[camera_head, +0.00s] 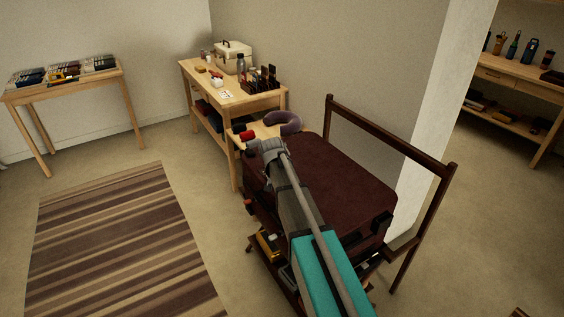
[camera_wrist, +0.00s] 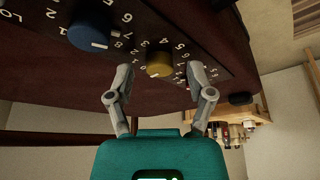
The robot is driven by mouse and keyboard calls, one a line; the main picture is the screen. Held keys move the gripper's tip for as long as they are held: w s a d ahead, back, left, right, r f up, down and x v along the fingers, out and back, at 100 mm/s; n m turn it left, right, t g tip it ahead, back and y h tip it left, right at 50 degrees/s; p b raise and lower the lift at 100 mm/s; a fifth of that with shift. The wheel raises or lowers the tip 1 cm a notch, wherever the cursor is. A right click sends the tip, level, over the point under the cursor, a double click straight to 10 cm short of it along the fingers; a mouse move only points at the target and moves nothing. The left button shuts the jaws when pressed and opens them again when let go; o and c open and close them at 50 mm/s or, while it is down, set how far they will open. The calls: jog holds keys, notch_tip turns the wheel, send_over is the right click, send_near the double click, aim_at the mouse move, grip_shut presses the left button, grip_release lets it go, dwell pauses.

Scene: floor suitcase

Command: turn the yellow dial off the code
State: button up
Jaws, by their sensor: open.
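A dark maroon suitcase (camera_head: 335,180) lies flat on a rack beneath my arm, and its side fills the upper wrist view. A dark lock panel (camera_wrist: 130,38) on that side carries white numbers. The yellow dial (camera_wrist: 159,63) sits on this panel, right of a larger blue dial (camera_wrist: 90,28). My gripper (camera_wrist: 159,70) is open, one finger on each side of the yellow dial in the picture; I cannot tell whether they touch it. The right finger covers part of the panel's numbers. The yellow dial's pointer and exact setting are not clear.
The rack's dark wooden rail (camera_head: 390,130) rises behind the suitcase. A wooden table (camera_head: 240,102) with a case, bottles and small items stands beyond it. Another table (camera_head: 62,88) stands at far left. A striped rug (camera_head: 120,245) covers open floor at left.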

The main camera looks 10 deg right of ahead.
jog(key=shift+n, duration=0.4)
jog(key=shift+d+n+t+y, duration=0.15)
jog(key=shift+n+y, duration=0.45)
jog(key=shift+n, duration=0.85)
jog(key=shift+d+n+t+y, duration=0.15)
jog(key=shift+n+y, duration=0.45)
jog(key=shift+n, duration=0.85)
jog(key=shift+s+a+r+p, duration=0.1)
jog(key=shift+s+r+p, duration=0.05)
jog(key=shift+r+p, duration=0.2)
jog(key=p+v, duration=1.2)
jog(key=v, duration=0.1)
jog(key=shift+r, duration=0.1)
jog(key=s+a+g, duration=0.1)
jog(key=s+g, duration=0.1)
jog(key=s, duration=0.9)
jog(key=s+a+m+g+p, duration=0.1)
jog(key=s+a+g, duration=0.1)
jog(key=s, duration=1)
jog(key=shift+f+m+g+h, duration=0.2)
jog(key=shift+m+g+h, duration=0.1)
jog(key=shift+d, duration=0.1)
